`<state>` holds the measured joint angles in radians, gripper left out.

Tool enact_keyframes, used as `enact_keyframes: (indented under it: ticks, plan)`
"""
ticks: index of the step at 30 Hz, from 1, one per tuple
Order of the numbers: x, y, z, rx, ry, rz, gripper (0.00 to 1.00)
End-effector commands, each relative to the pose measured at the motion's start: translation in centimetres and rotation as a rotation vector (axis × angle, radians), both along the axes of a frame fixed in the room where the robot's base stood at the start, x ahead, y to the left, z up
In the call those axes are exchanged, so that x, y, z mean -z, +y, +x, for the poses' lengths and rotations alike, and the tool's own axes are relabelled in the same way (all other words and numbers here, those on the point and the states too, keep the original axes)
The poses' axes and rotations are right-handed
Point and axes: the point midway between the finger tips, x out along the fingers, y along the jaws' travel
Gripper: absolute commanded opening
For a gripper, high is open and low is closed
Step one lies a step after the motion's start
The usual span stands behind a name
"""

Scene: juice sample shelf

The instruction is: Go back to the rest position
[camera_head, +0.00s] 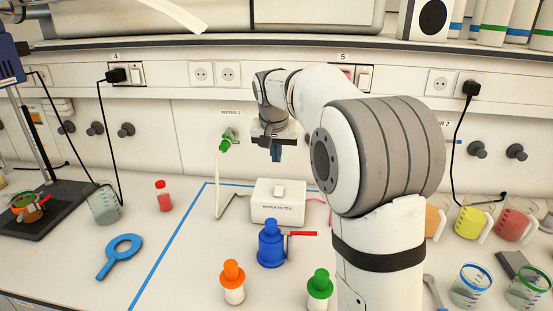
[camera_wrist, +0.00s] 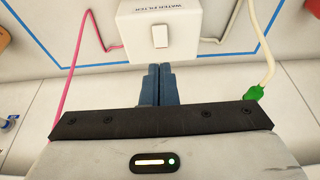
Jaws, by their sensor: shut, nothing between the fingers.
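My gripper (camera_head: 276,153) hangs in the air above and behind the white water filter box (camera_head: 278,203) in the head view, with its blue fingers together and nothing between them. In the wrist view my gripper (camera_wrist: 157,70) also shows its two blue fingers side by side and shut. The water filter box (camera_wrist: 160,30) fills the top middle there, beyond the fingertips, with a white switch on it. My white and grey arm covers the right middle of the head view and hides part of the bench.
A blue bottle (camera_head: 271,245), an orange-capped bottle (camera_head: 233,282) and a green-capped bottle (camera_head: 319,288) stand in front of the box. Beakers of yellow (camera_head: 472,222) and red juice (camera_head: 514,226) stand at right. A blue ring tool (camera_head: 122,248) lies at left.

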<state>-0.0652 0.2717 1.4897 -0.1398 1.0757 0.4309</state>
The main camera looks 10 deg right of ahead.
Motion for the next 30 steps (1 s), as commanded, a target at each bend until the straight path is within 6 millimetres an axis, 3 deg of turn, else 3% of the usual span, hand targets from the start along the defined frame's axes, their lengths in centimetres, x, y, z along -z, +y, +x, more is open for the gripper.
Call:
enact_keyframes:
  ticks: [7,11,14,20,24,30]
  plan:
    - [0.0,0.0,-0.1,-0.001,0.0,0.0,0.0]
    - [-0.2,-0.2,-1.9,-0.018,0.004,0.0,0.0]
    - [-0.3,-0.6,-5.4,-0.051,0.014,0.001,0.0]
    - [1.2,-1.2,-15.2,-0.144,0.038,0.004,0.0]
    - [3.4,-1.4,-22.1,-0.208,0.053,0.007,0.0]
    - [7.2,-1.5,-29.9,-0.282,0.07,0.01,0.0]
